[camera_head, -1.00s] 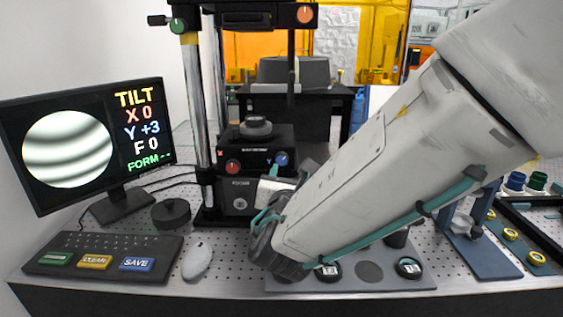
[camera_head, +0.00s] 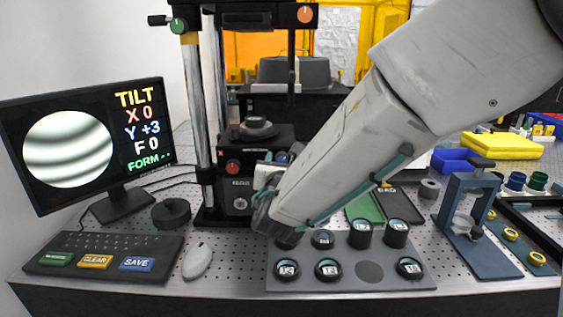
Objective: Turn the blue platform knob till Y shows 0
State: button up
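The blue platform knob (camera_head: 282,158) is on the front of the black interferometer platform (camera_head: 256,138), right of the red knob (camera_head: 233,166). It is partly hidden by my arm and gripper. The monitor (camera_head: 90,142) at the left reads TILT, X 0, Y +3, F 0, FORM --, beside a disc of curved dark fringes. My gripper (camera_head: 267,174) is at the platform front, close below the blue knob. Its fingers are mostly hidden by my wrist, so I cannot tell whether it is open or touching the knob.
A grey tray (camera_head: 369,271) with several round lettered parts lies below my arm. A keyboard (camera_head: 103,254), a mouse (camera_head: 197,260) and a black puck (camera_head: 171,213) are at the left. A blue stand (camera_head: 480,250) and a yellow box (camera_head: 501,146) are at the right.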

jog(key=c, duration=0.7)
jog(key=shift+n, duration=0.3)
jog(key=shift+n, duration=3.2)
jog(key=o, duration=0.9)
jog(key=shift+o, duration=0.2)
jog(key=s, duration=0.8)
jog(key=shift+a, duration=0.15)
